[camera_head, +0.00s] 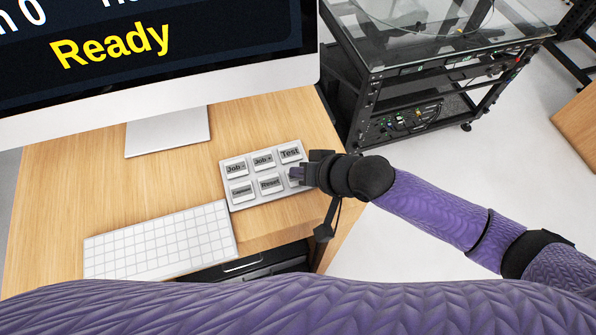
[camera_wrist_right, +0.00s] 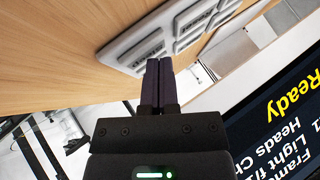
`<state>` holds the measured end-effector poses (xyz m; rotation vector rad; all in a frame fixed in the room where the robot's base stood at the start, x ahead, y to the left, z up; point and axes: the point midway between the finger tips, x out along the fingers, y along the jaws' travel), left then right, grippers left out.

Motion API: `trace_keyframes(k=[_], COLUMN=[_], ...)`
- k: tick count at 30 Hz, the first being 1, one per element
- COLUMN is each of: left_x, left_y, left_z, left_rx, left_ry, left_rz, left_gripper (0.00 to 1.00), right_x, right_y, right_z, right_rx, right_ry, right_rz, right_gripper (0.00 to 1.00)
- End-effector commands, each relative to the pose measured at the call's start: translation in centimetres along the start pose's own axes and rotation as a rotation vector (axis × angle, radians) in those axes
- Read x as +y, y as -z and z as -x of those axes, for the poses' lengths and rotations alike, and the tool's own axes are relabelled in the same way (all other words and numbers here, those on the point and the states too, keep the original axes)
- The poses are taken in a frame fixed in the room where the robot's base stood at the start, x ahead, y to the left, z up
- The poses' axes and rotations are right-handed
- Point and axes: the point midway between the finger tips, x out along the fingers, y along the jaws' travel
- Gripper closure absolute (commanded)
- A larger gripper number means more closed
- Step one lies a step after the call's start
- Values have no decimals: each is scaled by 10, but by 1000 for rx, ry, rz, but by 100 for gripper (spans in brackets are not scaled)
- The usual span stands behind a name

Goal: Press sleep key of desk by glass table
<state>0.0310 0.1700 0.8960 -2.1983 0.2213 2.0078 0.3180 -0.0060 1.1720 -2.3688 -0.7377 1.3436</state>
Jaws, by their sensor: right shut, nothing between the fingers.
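A light grey keypad (camera_head: 252,178) lies on the wooden desk, right of the white keyboard. Its top row reads Job-, Job+ and Test (camera_head: 290,153). In the bottom row a left key has small unclear print and the middle one reads Reset (camera_head: 270,184). In the right wrist view the shut fingers (camera_wrist_right: 159,65) reach the keypad's edge (camera_wrist_right: 128,55); contact cannot be told. My left gripper is not in view.
A large monitor (camera_head: 150,60) showing "Ready" stands behind the keypad. The white keyboard (camera_head: 160,243) lies to the left. A black-framed glass table (camera_head: 440,45) with electronics below stands at the back right. Bare desk (camera_head: 60,190) shows at the left.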

Motion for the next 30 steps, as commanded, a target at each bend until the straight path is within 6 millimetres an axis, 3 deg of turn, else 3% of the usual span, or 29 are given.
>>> trace_keyframes(k=[21,30], left_x=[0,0], left_y=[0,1], left_z=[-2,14], left_rx=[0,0], left_ry=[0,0], left_rz=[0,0], left_gripper=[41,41], right_x=[2,-4], right_y=[-3,4], right_z=[-4,6], right_rx=[0,-1], right_ry=[0,0], right_rz=[-1,-1], right_gripper=[100,100])
